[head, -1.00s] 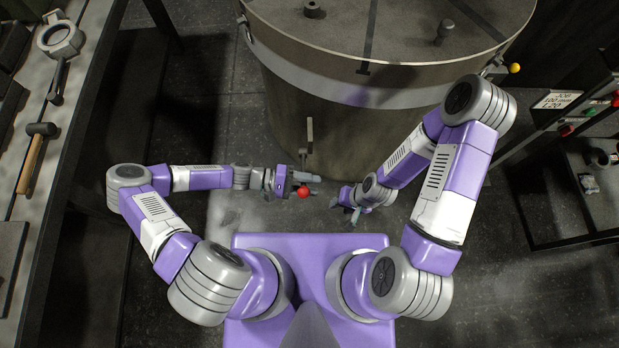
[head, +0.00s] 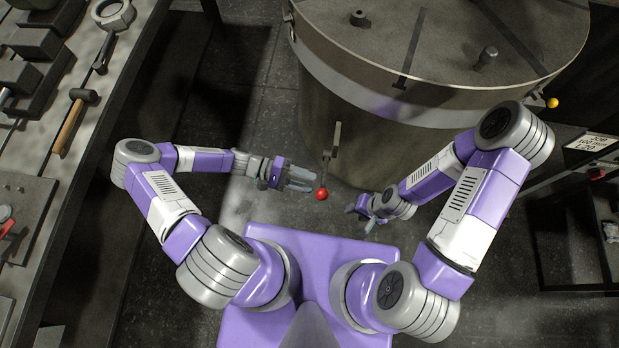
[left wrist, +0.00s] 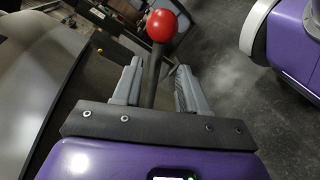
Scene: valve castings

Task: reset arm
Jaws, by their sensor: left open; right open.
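My left gripper (head: 302,182) is open beside the red ball knob (head: 321,194) of a lever on the lower front of the large round vessel (head: 335,112). In the head view its fingertips stop a little left of the knob. In the left wrist view the red knob (left wrist: 162,26) and its dark stem show beyond and between the spread fingers (left wrist: 155,85). Nothing is held in it. My right gripper (head: 362,219) is open and empty, low in front of the vessel and right of the knob. Its fingers are partly hidden by its own wrist.
A bench (head: 110,75) along the left holds a hammer (head: 73,120), a ring-ended tool (head: 112,14) and dark blocks. A yellow ball (head: 552,102) sits at the vessel's right side. A dark rack (head: 590,225) stands at the right. Floor between bench and vessel is clear.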

